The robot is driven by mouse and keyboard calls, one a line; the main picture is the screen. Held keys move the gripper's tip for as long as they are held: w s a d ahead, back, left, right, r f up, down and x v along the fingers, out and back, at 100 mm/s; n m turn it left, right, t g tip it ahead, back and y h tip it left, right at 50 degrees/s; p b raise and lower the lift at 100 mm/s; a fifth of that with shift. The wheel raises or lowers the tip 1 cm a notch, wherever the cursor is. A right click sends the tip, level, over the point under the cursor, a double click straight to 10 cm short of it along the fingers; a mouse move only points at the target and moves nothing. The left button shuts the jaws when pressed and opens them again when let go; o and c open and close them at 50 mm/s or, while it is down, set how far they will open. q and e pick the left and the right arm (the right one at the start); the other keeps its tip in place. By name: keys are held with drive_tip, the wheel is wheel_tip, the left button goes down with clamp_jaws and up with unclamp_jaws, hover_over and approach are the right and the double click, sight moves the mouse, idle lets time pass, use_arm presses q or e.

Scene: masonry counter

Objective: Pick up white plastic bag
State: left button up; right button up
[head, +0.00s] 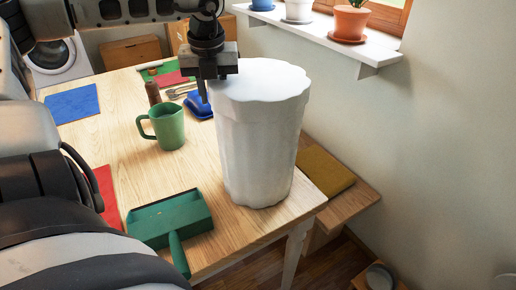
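The white plastic bag (262,135) stands upright on the near right corner of the wooden table, tall, with a scalloped top edge. My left gripper (204,90) comes in from the upper left and points down at the left side of the bag's top rim. One dark finger shows just left of the rim; the other cannot be made out. I cannot tell whether the fingers touch the bag or how far apart they are. My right gripper is not in view.
A green jug (163,126), a blue brush-like item (199,106) and a brown bottle (153,93) stand left of the bag. A green dustpan (170,218) lies near the front edge. A white shelf (325,32) with pots is on the right wall.

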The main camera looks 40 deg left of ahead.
use_arm(q)
clamp_jaws()
idle(0.3)
